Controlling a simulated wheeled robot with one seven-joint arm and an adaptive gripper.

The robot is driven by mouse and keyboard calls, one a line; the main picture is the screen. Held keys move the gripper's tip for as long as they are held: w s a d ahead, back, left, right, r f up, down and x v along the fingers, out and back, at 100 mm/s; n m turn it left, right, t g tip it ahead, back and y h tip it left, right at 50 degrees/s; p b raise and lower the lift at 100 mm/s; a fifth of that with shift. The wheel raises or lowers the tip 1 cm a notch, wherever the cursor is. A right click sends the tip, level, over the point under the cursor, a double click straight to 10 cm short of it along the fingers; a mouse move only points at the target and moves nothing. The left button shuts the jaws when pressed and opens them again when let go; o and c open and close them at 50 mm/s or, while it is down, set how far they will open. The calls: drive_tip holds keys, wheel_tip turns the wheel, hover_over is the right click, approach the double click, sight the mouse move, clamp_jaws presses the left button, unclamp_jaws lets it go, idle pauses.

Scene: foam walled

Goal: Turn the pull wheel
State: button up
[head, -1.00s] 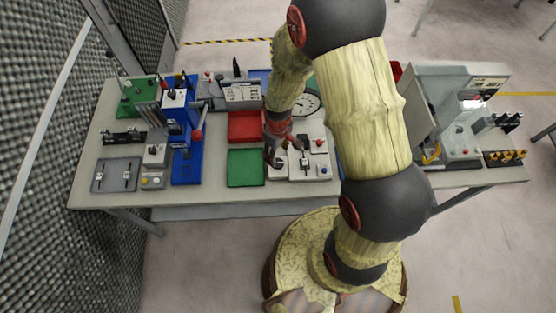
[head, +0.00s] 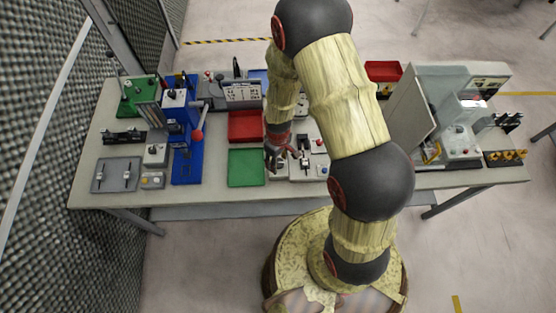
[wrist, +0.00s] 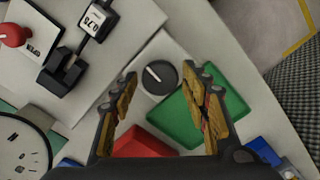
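A dark round knob with a white pointer line (wrist: 160,77), the most wheel-like thing near my gripper, sits on a pale panel (wrist: 165,52) in the wrist view. I cannot tell for sure that it is the pull wheel. My gripper (wrist: 168,82) is open, with one finger on each side of the knob in the picture and nothing held. The gap in depth between fingers and knob is unclear. In the head view my gripper (head: 286,156) hangs over the pale panels at the bench's middle, and the knob is hidden there.
A green tray (head: 246,167) and a red tray (head: 245,126) lie left of the gripper. In the wrist view a red knob (wrist: 13,35), a black device labelled 0.75 (wrist: 62,72) and a lettered dial (wrist: 20,150) are close by. A grey enclosure (head: 412,110) stands at right.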

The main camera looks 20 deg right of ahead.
sight(278, 162)
drive_tip(key=c, duration=0.9)
drive_tip(key=shift+m+b, duration=0.5)
drive_tip(key=shift+m, duration=0.7)
drive_tip(key=o, duration=1.2)
wheel_tip(278, 162, up, 12)
